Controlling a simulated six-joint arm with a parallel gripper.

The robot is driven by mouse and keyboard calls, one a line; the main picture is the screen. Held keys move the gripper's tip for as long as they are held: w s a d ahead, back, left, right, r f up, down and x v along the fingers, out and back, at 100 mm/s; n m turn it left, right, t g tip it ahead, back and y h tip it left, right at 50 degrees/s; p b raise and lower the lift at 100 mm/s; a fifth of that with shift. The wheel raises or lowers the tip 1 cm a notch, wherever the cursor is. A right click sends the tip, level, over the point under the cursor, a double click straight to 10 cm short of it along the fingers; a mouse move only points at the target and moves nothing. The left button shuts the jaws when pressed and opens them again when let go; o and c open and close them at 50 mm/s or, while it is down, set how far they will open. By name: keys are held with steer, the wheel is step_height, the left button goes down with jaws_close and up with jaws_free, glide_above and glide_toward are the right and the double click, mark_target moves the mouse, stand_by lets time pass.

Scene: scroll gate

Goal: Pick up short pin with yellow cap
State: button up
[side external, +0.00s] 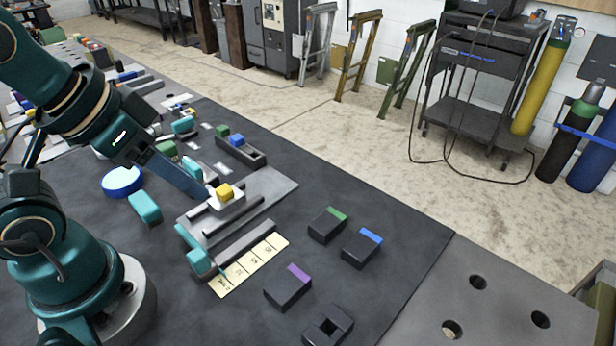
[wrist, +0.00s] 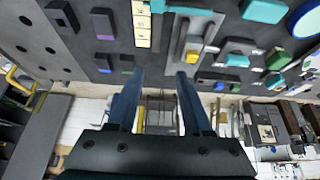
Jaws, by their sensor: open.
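The yellow cap (side external: 225,191) sits on a pale block on the grey fixture plate (side external: 272,186); the pin under it is hidden, so its length cannot be told. The yellow cap also shows in the wrist view (wrist: 192,56), beyond and just right of the right fingertip. My gripper (wrist: 160,71) is open, with nothing between its two blue fingers. In the side view my gripper (side external: 206,194) appears close beside the cap, on its left; contact cannot be made out.
Dark blocks with green (side external: 328,224), blue (side external: 362,248) and purple (side external: 288,287) tops stand right of the fixture. A labelled cream strip (side external: 250,267) lies before it. Teal pieces (side external: 145,207) and a blue round part (side external: 122,181) lie left.

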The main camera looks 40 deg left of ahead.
steer(key=shift+o, duration=0.3)
steer(key=shift+o, duration=1.1)
